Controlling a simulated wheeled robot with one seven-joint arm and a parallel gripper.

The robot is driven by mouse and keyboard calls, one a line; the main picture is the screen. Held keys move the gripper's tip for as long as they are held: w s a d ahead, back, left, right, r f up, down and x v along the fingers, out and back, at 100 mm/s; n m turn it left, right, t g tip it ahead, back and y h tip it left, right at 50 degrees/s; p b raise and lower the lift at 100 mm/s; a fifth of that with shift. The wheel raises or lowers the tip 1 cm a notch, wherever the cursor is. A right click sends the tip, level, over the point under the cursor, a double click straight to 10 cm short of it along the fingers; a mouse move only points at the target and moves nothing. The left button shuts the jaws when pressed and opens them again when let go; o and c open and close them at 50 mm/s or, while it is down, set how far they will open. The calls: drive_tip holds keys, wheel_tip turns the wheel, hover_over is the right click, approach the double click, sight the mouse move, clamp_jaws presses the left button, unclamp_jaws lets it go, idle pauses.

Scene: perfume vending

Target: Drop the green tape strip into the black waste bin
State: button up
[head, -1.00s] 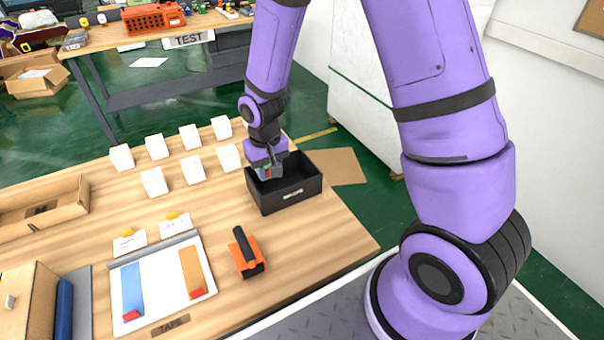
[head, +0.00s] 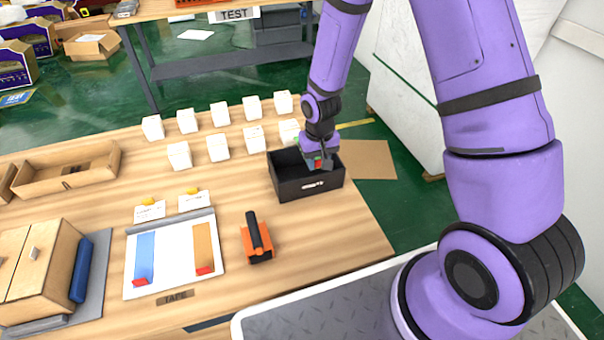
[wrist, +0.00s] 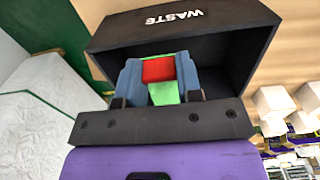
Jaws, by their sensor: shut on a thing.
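The black waste bin (head: 290,184) stands at the right end of the wooden table. It fills the top of the wrist view (wrist: 225,45), with "WASTE" on its wall. My gripper (head: 319,163) is over the bin's opening at its right side. In the wrist view my gripper (wrist: 160,80) is shut on the green tape strip (wrist: 164,94), which has a red end between the blue fingers. Whether the fingertips are below the bin's rim is hard to tell.
Several white boxes (head: 218,147) stand behind and left of the bin. An orange tool with a black handle (head: 256,240) lies in front. A white board (head: 140,292) holds blue (head: 144,255) and orange (head: 203,243) strips. A cardboard tray (head: 60,178) is at left.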

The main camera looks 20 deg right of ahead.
drive_tip(key=shift+f, duration=0.4)
drive_tip(key=o, duration=0.8)
drive_tip(key=shift+o, duration=0.2)
drive_tip(key=shift+r, duration=0.15)
wheel_tip(320, 180, up, 10)
drive_tip(key=shift+r, duration=0.25)
